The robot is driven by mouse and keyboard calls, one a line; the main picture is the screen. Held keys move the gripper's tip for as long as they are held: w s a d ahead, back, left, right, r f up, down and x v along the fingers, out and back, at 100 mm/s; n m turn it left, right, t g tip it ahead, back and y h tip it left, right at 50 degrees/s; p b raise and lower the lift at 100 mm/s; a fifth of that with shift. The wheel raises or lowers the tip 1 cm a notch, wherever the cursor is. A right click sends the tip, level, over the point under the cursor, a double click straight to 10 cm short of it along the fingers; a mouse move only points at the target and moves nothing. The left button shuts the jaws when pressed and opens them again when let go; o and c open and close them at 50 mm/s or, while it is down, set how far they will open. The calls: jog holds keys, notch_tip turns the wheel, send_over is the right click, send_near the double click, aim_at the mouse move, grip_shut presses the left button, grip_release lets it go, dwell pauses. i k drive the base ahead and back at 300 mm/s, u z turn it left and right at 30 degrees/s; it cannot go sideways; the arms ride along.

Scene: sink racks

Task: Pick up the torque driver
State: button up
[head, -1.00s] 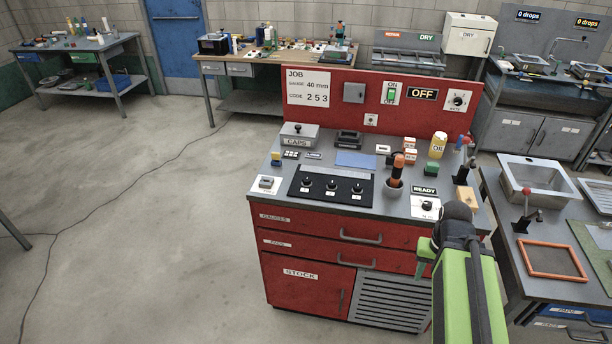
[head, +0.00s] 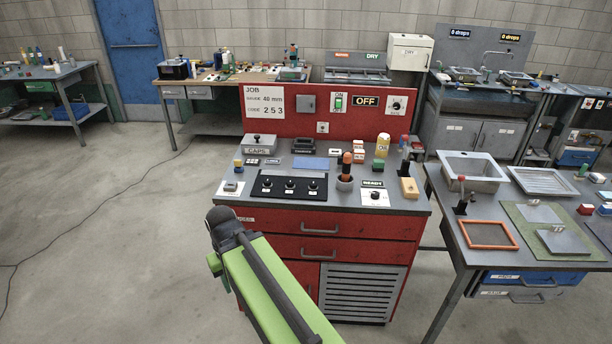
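An orange-and-black handled tool, which looks like the torque driver (head: 346,160), stands upright in a small grey cup (head: 344,183) on the red cabinet's grey top, right of the black panel with knobs. My arm reaches up from the bottom of the head view, in front of the cabinet's left side. Only a small green part of my gripper (head: 214,263) shows beside the dark arm joint; its fingertips are hidden, so its opening cannot be judged. It is well apart from the tool, lower and to the left.
The cabinet top also holds a black knob panel (head: 289,187), a yellow bottle (head: 382,145), a READY box (head: 374,196) and several small blocks. A red back panel (head: 316,115) rises behind. A sink table (head: 450,222) stands right.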

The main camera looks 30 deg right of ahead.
aim_at(347, 156)
jog(key=z, duration=0.4)
jog(key=i, duration=0.95)
jog(key=u, duration=0.3)
